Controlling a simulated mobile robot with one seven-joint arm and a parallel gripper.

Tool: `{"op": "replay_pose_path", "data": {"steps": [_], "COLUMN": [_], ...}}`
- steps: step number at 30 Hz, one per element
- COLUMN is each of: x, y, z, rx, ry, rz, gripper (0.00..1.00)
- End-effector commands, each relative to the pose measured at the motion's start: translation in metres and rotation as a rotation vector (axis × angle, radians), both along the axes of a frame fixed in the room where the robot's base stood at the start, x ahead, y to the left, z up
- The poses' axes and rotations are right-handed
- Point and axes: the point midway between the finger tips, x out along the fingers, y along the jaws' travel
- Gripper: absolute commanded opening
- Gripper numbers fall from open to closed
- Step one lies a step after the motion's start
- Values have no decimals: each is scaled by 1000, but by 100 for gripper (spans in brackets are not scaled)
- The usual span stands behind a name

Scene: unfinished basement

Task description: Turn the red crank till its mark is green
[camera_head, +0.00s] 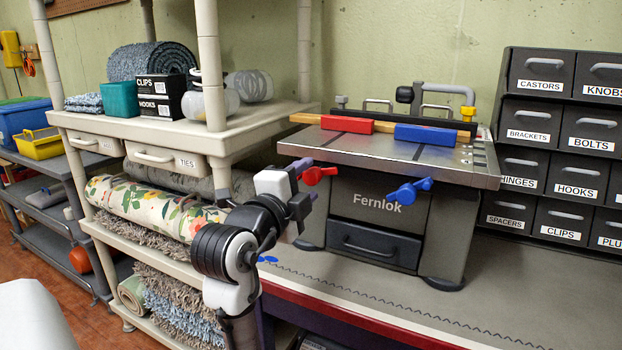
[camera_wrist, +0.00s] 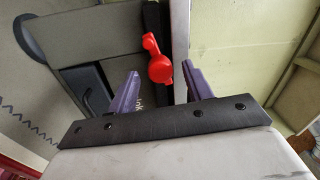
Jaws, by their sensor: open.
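The red crank (camera_head: 318,174) is on the front left of the grey Fernlok machine (camera_head: 345,235), just under its top edge. My gripper (camera_head: 304,181) is open at the left of the machine, close to this crank. In the wrist view the red crank (camera_wrist: 160,68) shows between the two purple fingertips of my gripper (camera_wrist: 161,70), with a gap on both sides. I cannot tell how deep it lies between them. No coloured mark for the crank can be made out, green or otherwise.
A blue crank (camera_head: 408,190) is further right on the machine front. A red block (camera_head: 346,124) and a blue block (camera_head: 425,134) lie on the machine top. A cream shelf (camera_head: 265,122) with rugs stands left; labelled drawers (camera_head: 560,140) stand right.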

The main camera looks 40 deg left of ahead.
Motion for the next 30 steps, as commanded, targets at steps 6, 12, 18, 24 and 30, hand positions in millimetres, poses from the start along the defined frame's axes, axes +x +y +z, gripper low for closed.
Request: {"op": "replay_pose_path", "data": {"steps": [6, 12, 18, 24, 30], "x": [-51, -88, -105, -108, -107], "y": [-11, -20, -25, -25, -25], "z": [-3, -4, -5, -5, -5], "rx": [1, 2, 1, 1, 1], "ry": [-1, 0, 0, 1, 0], "rz": [4, 3, 0, 0, -1], "gripper": [50, 50, 50, 50, 50]}}
